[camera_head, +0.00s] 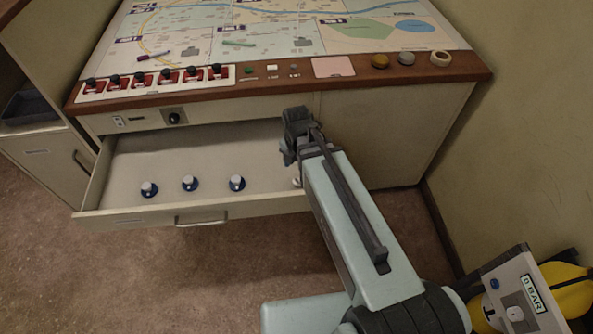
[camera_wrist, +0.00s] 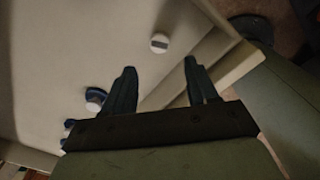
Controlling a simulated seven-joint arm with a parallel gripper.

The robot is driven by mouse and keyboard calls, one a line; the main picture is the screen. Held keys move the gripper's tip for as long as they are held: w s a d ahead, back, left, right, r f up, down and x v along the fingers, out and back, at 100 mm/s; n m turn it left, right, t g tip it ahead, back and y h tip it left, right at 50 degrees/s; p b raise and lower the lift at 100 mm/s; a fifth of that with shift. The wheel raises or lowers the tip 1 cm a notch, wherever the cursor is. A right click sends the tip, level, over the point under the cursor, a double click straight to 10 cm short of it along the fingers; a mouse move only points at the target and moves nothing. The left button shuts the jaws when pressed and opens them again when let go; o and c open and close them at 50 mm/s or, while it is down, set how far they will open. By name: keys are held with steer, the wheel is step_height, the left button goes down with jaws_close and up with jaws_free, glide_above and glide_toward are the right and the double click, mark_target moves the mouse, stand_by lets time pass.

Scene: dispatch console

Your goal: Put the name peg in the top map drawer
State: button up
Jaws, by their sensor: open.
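The top map drawer (camera_head: 130,166) is pulled open under the console top. Inside, a row of several blue-based pegs with white tops includes one at the left (camera_head: 149,189), one in the middle (camera_head: 190,183) and one further right (camera_head: 237,183). A round white peg with a dark bar on its top (camera_wrist: 159,43) shows inside the drawer, just beyond my fingertips; in the camera_head view it is a small white spot beside my arm (camera_head: 297,183). I cannot read a name on any peg. My gripper (camera_wrist: 158,68) is open and empty over the drawer's right end.
The drawer front (camera_head: 130,218) has a handle (camera_head: 202,221). Markers lie on the map (camera_head: 300,20). The drawer's back left floor is clear.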

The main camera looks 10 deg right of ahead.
steer(key=shift+r, duration=1.15)
stand_by(0.7)
